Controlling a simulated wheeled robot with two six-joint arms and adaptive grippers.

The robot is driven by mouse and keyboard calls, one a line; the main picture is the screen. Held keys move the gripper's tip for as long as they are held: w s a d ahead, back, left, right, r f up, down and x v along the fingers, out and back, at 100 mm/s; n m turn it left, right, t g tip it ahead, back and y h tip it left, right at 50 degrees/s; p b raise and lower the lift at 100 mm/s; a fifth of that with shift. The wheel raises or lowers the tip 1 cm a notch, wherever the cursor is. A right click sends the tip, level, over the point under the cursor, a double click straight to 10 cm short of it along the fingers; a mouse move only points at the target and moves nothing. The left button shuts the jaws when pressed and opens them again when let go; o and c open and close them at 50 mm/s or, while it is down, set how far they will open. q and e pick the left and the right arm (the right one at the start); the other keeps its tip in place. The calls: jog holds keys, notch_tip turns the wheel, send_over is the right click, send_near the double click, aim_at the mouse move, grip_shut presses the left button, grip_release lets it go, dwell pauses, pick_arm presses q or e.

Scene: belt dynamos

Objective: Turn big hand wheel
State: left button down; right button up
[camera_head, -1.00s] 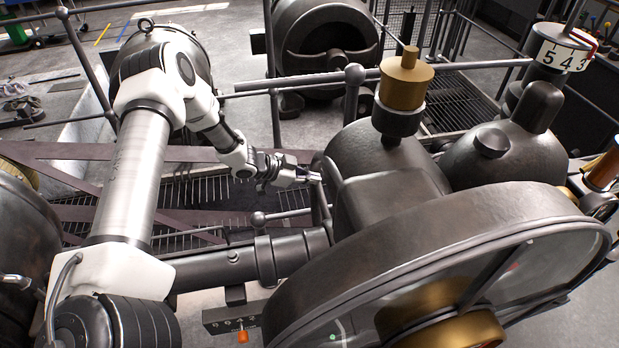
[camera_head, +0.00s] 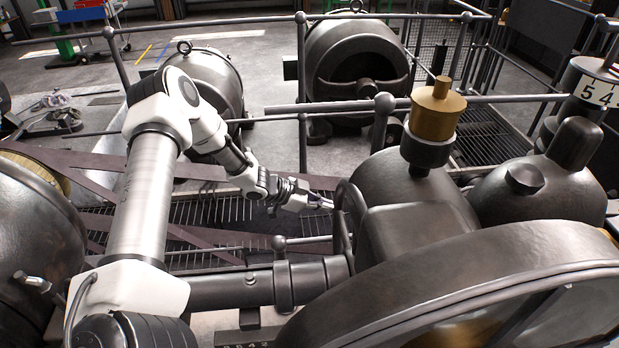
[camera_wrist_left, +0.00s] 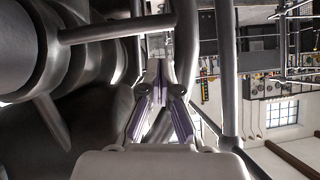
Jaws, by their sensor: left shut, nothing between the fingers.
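The hand wheel, a dark metal ring, stands beside the dark machine housing in the head view (camera_head: 342,222), seen nearly edge-on and partly hidden by the housing. In the left wrist view, its curved rim (camera_wrist_left: 187,45) passes close by the fingers, and a spoke (camera_wrist_left: 115,29) runs left to a round dark hub. My left gripper (camera_head: 328,204) is at the left side of the wheel. Its fingertips (camera_wrist_left: 160,72) are together near the rim, with nothing held. I cannot tell whether they touch the rim. My right gripper is not in view.
A brass-topped housing (camera_head: 434,110) stands right of the wheel. A large dark-rimmed wheel (camera_head: 470,270) fills the lower right. A horizontal pipe (camera_head: 235,288) runs below my left arm. Railings (camera_head: 301,90) and a grated floor lie behind.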

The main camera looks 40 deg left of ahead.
pick_arm(q)
jog(key=a+v, duration=0.1)
jog(key=v, duration=0.5)
jog(key=s+d+r+n+t+h, duration=0.2)
jog(key=s+d+n+t, duration=0.15)
jog(key=n, duration=0.85)
jog(key=s+d+r+n+t+h, duration=0.1)
jog(key=s+d+r+n+t, duration=0.3)
jog(key=n, duration=0.8)
jog(key=w+d+f+g+b, duration=0.25)
jog(key=w+d, duration=0.35)
jog(key=w, duration=0.4)
jog(key=shift+s+d+r+p, duration=0.4)
jog(key=shift+s+r+p, duration=0.1)
jog(key=shift+s, duration=0.25)
jog(key=shift+s+d+r+p, duration=0.4)
jog(key=shift+s+r, duration=0.15)
jog(key=shift+s, duration=0.25)
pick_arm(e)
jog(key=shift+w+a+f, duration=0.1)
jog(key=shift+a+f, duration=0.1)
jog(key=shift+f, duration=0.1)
